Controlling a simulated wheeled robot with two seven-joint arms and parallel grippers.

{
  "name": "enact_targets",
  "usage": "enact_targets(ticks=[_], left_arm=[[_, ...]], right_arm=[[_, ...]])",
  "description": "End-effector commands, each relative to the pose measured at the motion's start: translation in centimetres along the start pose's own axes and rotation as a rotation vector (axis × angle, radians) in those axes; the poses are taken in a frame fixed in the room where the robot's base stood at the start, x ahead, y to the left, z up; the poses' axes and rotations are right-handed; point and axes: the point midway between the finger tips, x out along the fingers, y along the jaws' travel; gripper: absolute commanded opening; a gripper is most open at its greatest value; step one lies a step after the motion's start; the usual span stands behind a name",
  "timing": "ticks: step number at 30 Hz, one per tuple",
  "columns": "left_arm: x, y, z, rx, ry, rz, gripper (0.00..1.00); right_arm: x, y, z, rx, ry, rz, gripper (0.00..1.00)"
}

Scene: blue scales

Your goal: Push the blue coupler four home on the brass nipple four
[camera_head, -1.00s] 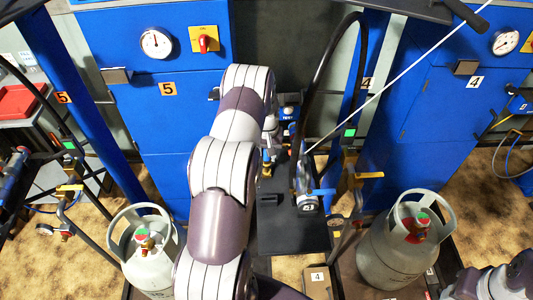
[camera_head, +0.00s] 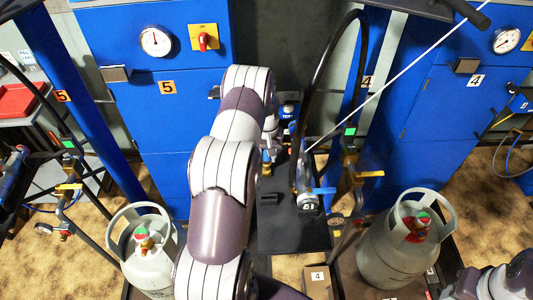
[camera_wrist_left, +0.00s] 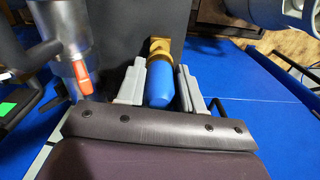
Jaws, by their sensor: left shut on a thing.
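In the left wrist view, the blue coupler (camera_wrist_left: 159,87) is a rounded blue cylinder between the two grey fingers of my left gripper (camera_wrist_left: 160,84), which is shut on it. The brass nipple (camera_wrist_left: 159,47) shows directly beyond the coupler's far end, in line with it. I cannot tell whether a gap is left between coupler and brass. In the head view my left arm reaches up the middle and largely hides this gripper. Part of my right arm (camera_head: 495,283) shows at the bottom right; its gripper is not in view.
A black hose (camera_head: 323,75) loops down to a fitting with a blue lever (camera_head: 323,190), right of my left arm. Grey cylinders stand at left (camera_head: 150,258) and right (camera_head: 398,248). Blue cabinets close off the back. An orange-handled valve (camera_wrist_left: 82,78) is left of the gripper.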

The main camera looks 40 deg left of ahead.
Motion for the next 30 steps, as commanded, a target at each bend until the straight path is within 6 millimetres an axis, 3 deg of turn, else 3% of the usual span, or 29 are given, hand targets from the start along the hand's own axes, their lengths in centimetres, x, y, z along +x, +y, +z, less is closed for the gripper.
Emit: enact_targets(ticks=[30], left_arm=[[2.6,0.0,0.0,0.000,0.001,0.000,0.04]], right_arm=[[1.9,0.0,0.2,0.000,0.000,0.000,0.43]])
